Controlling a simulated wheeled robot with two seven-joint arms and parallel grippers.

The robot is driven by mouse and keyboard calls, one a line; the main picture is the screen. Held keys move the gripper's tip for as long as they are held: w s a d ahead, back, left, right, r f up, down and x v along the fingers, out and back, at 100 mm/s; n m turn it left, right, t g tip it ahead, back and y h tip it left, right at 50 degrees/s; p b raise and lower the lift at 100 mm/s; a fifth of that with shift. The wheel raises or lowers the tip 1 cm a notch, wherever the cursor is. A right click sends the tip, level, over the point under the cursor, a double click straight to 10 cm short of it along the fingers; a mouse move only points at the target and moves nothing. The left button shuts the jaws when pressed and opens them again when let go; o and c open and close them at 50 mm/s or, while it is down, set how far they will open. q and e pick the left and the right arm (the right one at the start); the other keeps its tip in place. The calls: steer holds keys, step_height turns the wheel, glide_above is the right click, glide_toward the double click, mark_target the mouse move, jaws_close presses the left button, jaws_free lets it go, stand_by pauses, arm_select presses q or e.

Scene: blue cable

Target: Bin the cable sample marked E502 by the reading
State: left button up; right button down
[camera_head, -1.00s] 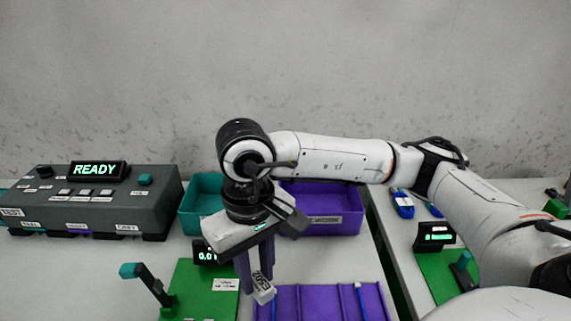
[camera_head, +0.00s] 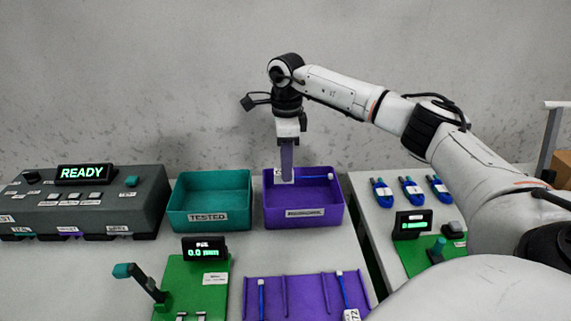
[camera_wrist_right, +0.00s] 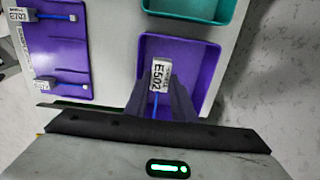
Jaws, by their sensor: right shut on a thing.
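My right gripper (camera_head: 287,167) points down over the purple bin labelled REWORK (camera_head: 306,211). It is shut on the cable sample marked E502. The white E502 tag (camera_wrist_right: 160,75) is readable in the right wrist view, with blue cable running from it between the fingers (camera_wrist_right: 158,104). In the head view the blue cable (camera_head: 313,178) sticks out to the right of the fingers. The bin (camera_wrist_right: 206,62) lies around and under the sample; I cannot tell whether the sample touches its floor. The teal bin labelled TESTED (camera_head: 208,217) stands left of it. My left gripper is out of view.
A grey tester (camera_head: 95,190) reading READY stands left. A green gauge board (camera_head: 192,277) with a display (camera_head: 204,250) at 0.0 is in front. A purple rack (camera_head: 305,295) holds two tagged cables. Several blue cables (camera_head: 412,190) and another gauge (camera_head: 411,224) are on the right table.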

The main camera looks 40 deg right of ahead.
steer(key=shift+f+b, duration=3.25)
steer(key=shift+f, duration=1.7)
steer(key=shift+a+p, duration=0.1)
steer(key=shift+p, duration=0.45)
steer(key=shift+f+b, duration=0.65)
steer(key=shift+f, duration=0.8)
steer(key=c, duration=1.4)
jaws_free()
